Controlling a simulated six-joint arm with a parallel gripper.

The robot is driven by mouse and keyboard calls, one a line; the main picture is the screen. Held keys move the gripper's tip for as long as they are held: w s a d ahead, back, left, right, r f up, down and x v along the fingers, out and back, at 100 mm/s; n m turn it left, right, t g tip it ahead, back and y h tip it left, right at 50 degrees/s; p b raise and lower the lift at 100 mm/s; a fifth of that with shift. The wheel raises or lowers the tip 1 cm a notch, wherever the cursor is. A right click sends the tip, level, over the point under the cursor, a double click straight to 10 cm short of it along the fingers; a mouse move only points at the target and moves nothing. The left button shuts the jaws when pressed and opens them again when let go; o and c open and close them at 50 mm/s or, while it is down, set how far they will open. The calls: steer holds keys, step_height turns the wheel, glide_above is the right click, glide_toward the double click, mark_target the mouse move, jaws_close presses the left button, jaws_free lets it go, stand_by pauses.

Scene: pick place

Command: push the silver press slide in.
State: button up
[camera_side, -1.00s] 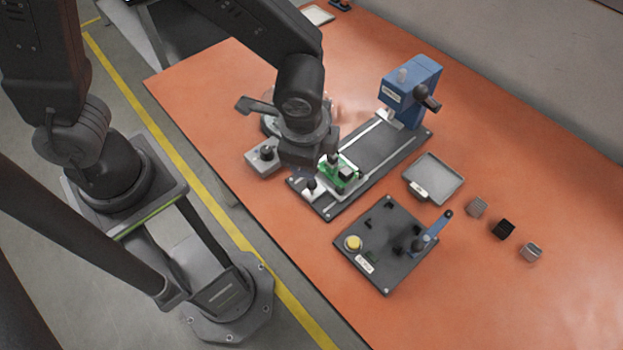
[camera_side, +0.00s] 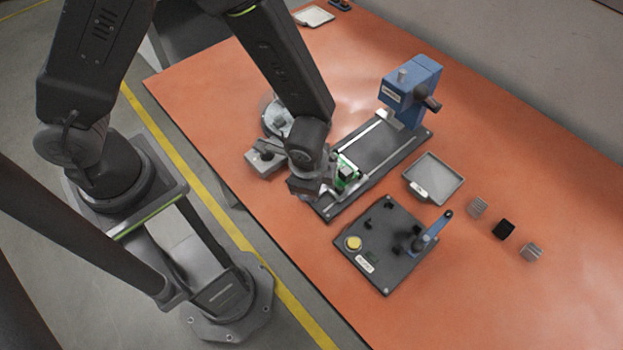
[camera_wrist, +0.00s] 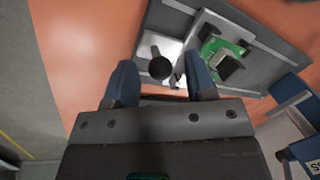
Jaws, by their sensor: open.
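The silver press slide (camera_wrist: 174,46) sits at the near end of the dark press base (camera_side: 375,152) and carries a green circuit board (camera_side: 346,172) with a black part on it. A dark round knob (camera_wrist: 160,67) stands up from the slide's outer end. My gripper (camera_wrist: 161,82) is open, with one finger on each side of the knob in the wrist view. I cannot tell whether the fingers touch it. In the side view my wrist and gripper hide the knob and much of the slide. The blue press head (camera_side: 412,88) stands at the far end of the rails.
A grey block with a knob (camera_side: 265,158) lies left of the press. A dark fixture plate (camera_side: 380,245) with a yellow button and blue lever stands in front. A grey tray (camera_side: 435,178) and several small blocks (camera_side: 503,229) lie to the right. The rails between slide and press head look clear.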

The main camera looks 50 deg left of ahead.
steer(key=shift+c, duration=0.4)
jaws_close()
steer(key=w, duration=1.6)
steer(key=shift+w+r, duration=0.1)
steer(key=shift+w, duration=0.2)
steer(key=shift+o, duration=0.4)
jaws_free()
